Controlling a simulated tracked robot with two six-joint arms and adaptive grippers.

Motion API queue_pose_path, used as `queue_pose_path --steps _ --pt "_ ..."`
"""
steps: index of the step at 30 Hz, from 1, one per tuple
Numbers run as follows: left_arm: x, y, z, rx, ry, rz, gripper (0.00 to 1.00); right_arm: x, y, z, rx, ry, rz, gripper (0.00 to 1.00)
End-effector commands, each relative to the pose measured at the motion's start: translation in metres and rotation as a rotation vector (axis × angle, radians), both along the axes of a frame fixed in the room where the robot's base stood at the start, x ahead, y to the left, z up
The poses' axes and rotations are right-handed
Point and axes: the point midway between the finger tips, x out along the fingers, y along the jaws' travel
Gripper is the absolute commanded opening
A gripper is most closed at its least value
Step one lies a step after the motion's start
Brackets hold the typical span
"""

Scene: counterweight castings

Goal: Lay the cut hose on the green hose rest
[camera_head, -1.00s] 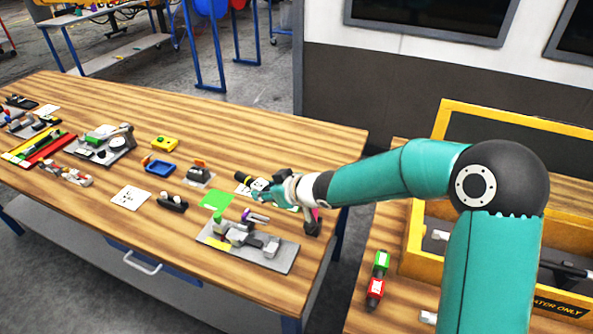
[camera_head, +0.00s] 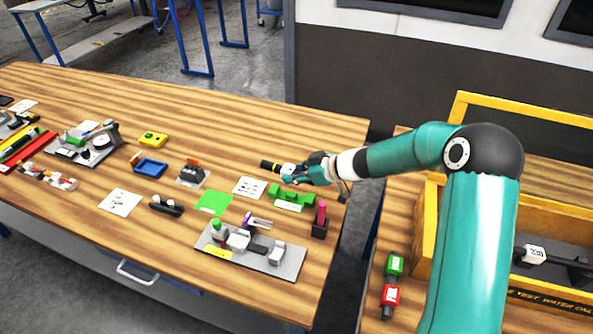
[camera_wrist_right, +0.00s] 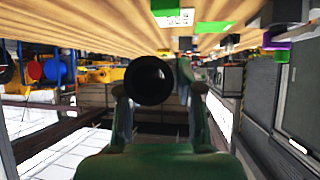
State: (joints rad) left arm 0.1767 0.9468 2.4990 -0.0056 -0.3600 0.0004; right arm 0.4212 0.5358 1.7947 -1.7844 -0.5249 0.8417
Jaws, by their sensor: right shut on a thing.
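In the right wrist view the round black end of the hose (camera_wrist_right: 150,81) sits between my fingers (camera_wrist_right: 160,100). The green hose rest (camera_head: 291,194), a low block with raised ends, is on the table just in front of and below the gripper. The hose appears apart from it. My left gripper is out of view.
A grey fixture plate (camera_head: 283,265) with blocks, a dark holder with a pink piece (camera_head: 320,221), a flat green square (camera_head: 213,202) and a white printed card (camera_head: 249,188) lie around the rest. A yellow-framed crate (camera_head: 428,225) stands at the right. The back of the table is clear.

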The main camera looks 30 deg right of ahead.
Motion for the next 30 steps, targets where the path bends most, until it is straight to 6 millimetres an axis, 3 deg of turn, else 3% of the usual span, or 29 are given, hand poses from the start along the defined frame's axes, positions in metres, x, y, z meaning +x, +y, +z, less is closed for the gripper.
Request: queue_pose_path --steps 11,19,21,30 --pt "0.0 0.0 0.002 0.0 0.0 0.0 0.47 -0.004 -0.009 0.001 0.001 -0.001 -0.006 0.0" --pt "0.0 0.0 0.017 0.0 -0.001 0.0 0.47 -0.006 -0.014 0.002 0.006 0.017 0.106 0.0" --pt "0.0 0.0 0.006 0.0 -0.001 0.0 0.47 -0.006 -0.012 -0.011 0.008 0.017 0.1 0.0" --pt "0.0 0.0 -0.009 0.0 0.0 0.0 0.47 -0.006 -0.011 -0.04 0.007 0.016 0.101 0.0"
